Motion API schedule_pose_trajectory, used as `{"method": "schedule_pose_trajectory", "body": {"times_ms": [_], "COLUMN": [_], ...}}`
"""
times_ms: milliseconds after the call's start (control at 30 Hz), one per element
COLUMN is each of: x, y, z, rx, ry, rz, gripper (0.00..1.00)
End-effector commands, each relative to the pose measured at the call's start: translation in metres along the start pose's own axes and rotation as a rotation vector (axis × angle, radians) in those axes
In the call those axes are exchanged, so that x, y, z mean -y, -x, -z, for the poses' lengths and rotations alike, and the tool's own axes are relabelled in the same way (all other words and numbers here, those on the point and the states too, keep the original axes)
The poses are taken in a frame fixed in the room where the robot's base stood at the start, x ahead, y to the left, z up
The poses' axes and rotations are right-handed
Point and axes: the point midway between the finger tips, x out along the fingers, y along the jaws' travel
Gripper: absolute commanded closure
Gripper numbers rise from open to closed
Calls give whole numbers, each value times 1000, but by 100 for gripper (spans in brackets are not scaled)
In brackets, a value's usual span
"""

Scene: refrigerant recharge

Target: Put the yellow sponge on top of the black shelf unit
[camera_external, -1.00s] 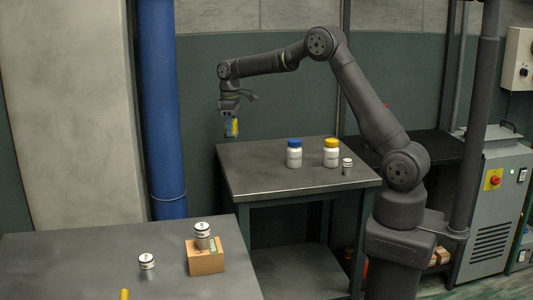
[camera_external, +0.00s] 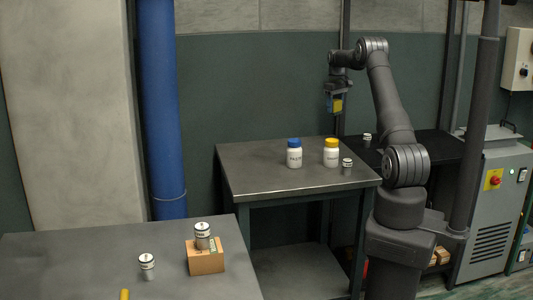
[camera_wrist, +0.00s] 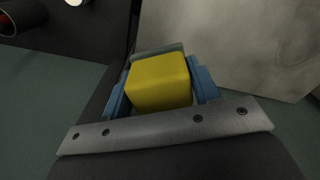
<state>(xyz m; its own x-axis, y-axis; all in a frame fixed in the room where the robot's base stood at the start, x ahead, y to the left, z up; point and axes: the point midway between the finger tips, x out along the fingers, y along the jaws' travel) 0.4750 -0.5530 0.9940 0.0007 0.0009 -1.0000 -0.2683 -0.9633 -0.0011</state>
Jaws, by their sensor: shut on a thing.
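The yellow sponge (camera_external: 337,105) is held up in the air by my gripper (camera_external: 333,103), which is shut on it. In the wrist view the sponge (camera_wrist: 160,82) sits as a yellow block between the two blue fingers. The black shelf unit (camera_external: 440,146) stands at the right, partly hidden behind my arm, with a dark flat top. My gripper is higher than that top and to its left in the external view. A small labelled can (camera_external: 367,140) stands on the left part of the top.
A grey metal table (camera_external: 260,180) holds a blue-capped bottle (camera_external: 294,153), a yellow-capped bottle (camera_external: 331,153) and a small can (camera_external: 347,167). A nearer table (camera_external: 80,270) holds a cardboard box (camera_external: 206,256) with a can on it. A grey post (camera_external: 482,90) rises at the shelf's right.

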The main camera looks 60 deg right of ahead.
Motion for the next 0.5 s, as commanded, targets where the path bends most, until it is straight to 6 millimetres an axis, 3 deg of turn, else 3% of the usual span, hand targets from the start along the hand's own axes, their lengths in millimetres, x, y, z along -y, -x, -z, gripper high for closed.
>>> {"method": "schedule_pose_trajectory", "body": {"times_ms": [33,200,367,500], "x": [-22,-65,-80,-81], "y": [0,-1,-5,-31], "z": [-13,-42,-54,-55], "rx": [-1,-1,-1,3], "ry": [-32,-97,-121,-123], "rz": [-1,-1,0,2], "gripper": [67,67,67,67]}}
